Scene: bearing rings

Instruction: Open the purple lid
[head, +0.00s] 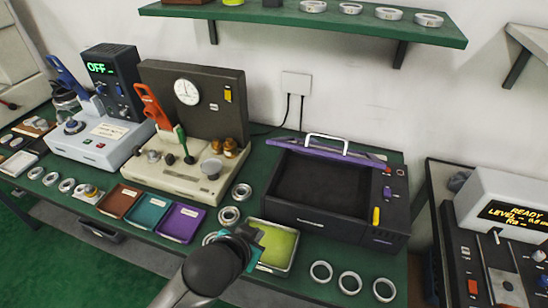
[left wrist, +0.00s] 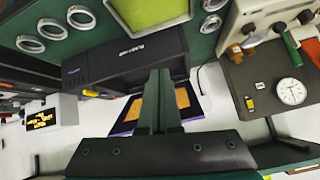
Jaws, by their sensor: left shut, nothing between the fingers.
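The purple lid (head: 320,150) stands raised at the back edge of the black box (head: 300,218) in the head view, with its white handle (head: 327,138) on top. The box's dark inside is exposed. In the left wrist view the box (left wrist: 120,62) appears upside down, with a purple-edged orange panel behind my fingers that may be the lid's inner side. My left gripper (head: 256,242) is shut and empty, over the green tray (head: 291,262) in front of the box and apart from the lid. My right gripper is not in view.
Metal rings (head: 350,283) lie at the table's front right. Brown, teal and purple trays (head: 181,222) lie left of my gripper. A beige press with a dial (head: 187,91) stands left of the box. A green shelf (head: 310,22) hangs above.

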